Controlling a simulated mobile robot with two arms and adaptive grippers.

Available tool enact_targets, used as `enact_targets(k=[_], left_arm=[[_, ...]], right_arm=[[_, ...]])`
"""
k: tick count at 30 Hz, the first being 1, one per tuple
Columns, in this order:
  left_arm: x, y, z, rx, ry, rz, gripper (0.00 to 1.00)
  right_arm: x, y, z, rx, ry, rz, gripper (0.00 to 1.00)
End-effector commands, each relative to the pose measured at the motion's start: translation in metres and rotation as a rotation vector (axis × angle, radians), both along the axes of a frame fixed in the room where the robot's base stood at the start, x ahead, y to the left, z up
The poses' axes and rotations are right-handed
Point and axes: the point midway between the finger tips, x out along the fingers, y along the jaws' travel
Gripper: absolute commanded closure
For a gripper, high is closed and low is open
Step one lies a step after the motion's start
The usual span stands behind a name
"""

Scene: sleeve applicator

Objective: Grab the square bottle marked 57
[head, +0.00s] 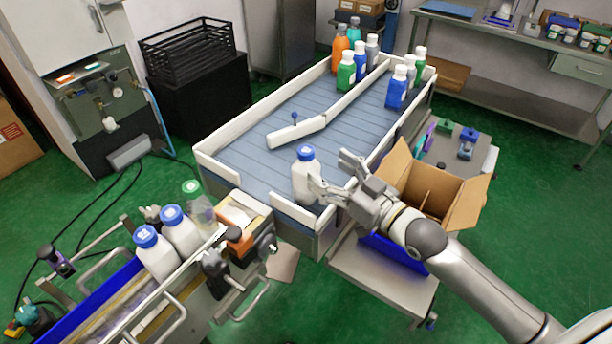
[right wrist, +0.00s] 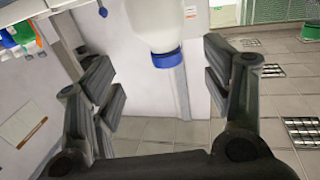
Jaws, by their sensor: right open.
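A white square-looking bottle with a blue cap (head: 304,182) stands upright on the near end of the grey-blue conveyor table. A mark on its cap is too small to read. My right gripper (head: 331,170) is open just to the right of this bottle, with its fingers pointing toward it. In the right wrist view the white bottle (right wrist: 155,28) and its blue cap appear between the two spread fingers, with gaps on both sides. Two more white bottles with blue caps (head: 156,252) (head: 181,230) stand on the machine at the lower left. My left gripper is not in view.
A green-capped clear bottle (head: 199,208) stands beside the white ones. Blue bottles (head: 396,92), a green bottle (head: 346,72) and an orange bottle (head: 340,50) stand at the table's far end. White rails (head: 222,180) edge the table.

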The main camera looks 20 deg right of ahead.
Motion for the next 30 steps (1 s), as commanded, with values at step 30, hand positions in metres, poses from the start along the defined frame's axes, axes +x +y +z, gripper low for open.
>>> enact_targets(k=[30], left_arm=[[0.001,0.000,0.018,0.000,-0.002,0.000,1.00]], right_arm=[[0.065,0.037,0.000,-0.002,0.001,0.001,0.28]])
